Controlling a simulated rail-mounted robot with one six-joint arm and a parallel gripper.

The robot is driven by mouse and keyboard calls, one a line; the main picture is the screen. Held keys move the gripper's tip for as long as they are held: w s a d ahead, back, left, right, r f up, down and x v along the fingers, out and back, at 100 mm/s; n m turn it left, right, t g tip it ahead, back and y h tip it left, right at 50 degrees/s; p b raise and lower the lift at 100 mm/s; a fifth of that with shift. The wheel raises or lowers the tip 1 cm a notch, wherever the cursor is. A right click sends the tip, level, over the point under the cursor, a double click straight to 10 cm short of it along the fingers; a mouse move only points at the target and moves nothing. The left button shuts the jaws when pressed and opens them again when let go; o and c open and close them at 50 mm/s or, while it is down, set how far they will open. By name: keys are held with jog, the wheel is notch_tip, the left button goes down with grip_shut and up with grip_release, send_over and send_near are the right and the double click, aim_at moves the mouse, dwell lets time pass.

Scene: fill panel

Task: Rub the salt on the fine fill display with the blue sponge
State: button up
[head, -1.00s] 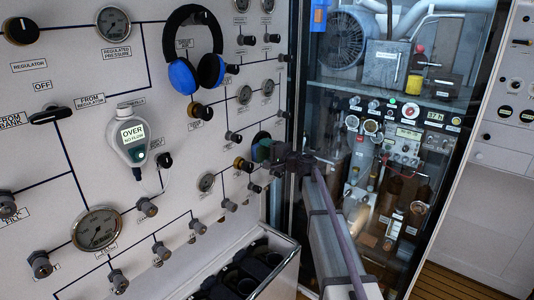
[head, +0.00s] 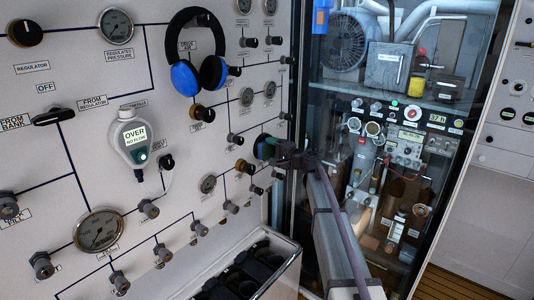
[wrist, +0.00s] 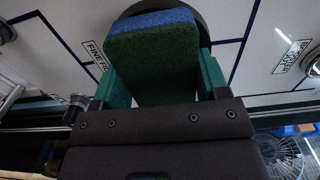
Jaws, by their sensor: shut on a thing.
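My gripper (wrist: 152,85) has teal fingers shut on the sponge (wrist: 152,60), which has a dark green face and a blue layer (wrist: 150,20) along its far edge. In the wrist view the sponge overlaps the round black fine fill display (wrist: 200,22), beside a partly hidden label starting "FINE". The sponge covers most of the display, and I cannot tell whether they touch. No salt can be made out. In the head view my gripper (head: 268,148) is at the right part of the panel, mostly hiding the display and sponge.
The panel carries knobs, gauges (head: 97,231) and valves close around my gripper. Blue and black headphones (head: 197,55) hang above left. An open dark bin (head: 250,270) stands below. A glass-fronted equipment cabinet (head: 385,130) is at the right.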

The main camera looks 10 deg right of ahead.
aim_at(266, 153)
jog(key=shift+w+d, duration=1.35)
jog(key=shift+d, duration=0.05)
jog(key=shift+s+a, duration=1.25)
jog(key=shift+a, duration=0.2)
jog(key=shift+s+a, duration=1.2)
jog(key=shift+a, duration=0.2)
jog(key=shift+v, duration=3.05)
jog(key=shift+d, duration=0.1)
jog(key=shift+v, duration=1.4)
